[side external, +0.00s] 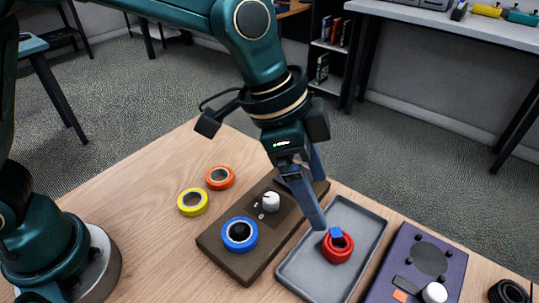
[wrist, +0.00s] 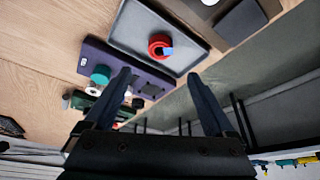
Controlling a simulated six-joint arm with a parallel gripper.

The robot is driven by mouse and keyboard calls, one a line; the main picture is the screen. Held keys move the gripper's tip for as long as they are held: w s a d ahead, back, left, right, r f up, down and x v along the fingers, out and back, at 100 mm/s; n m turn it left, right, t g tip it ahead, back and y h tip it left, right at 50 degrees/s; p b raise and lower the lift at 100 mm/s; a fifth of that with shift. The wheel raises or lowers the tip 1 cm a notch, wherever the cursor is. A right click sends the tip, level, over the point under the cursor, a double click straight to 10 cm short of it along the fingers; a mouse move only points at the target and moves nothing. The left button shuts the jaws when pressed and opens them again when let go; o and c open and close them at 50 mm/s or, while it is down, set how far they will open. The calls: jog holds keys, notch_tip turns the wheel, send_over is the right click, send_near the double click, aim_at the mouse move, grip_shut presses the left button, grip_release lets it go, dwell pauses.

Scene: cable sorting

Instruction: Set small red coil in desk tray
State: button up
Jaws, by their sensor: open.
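The small red coil (side external: 338,246) lies in the grey desk tray (side external: 289,270), toward its near right part, with a small blue piece on its upper edge. The coil also shows in the wrist view (wrist: 155,42), inside the tray (wrist: 125,32). My gripper (side external: 318,222) is open and empty, with its fingertips above the tray beside the coil. In the wrist view my gripper (wrist: 160,78) has its two fingers wide apart, and the coil appears beyond the tips, not between them.
A brown box (side external: 212,241) with a white knob and a blue ring (side external: 240,235) stands left of the tray. A purple box (side external: 408,247) is to its right. Yellow (side external: 193,202) and orange (side external: 220,178) rings lie on the wooden table. A black coil (side external: 509,292) is at the right corner.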

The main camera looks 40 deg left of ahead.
jog(key=s+a+r+n+t+y, duration=0.1)
jog(key=s+a+r+n, duration=0.15)
jog(key=a, duration=0.35)
jog(key=s+a+r+n+t, duration=0.1)
jog(key=a+r+n, duration=0.2)
jog(key=a, duration=0.2)
jog(key=s+a+f+n+t+y, duration=0.1)
jog(key=s+a+f+n+y, duration=0.1)
jog(key=s+a+n, duration=0.4)
jog(key=s+a+y, duration=0.1)
jog(key=s+a, duration=0.1)
jog(key=a, duration=0.2)
jog(key=shift+s+a+f, duration=0.2)
jog(key=shift+s+f, duration=0.05)
jog(key=shift+s, duration=0.1)
jog(key=shift+n, duration=0.25)
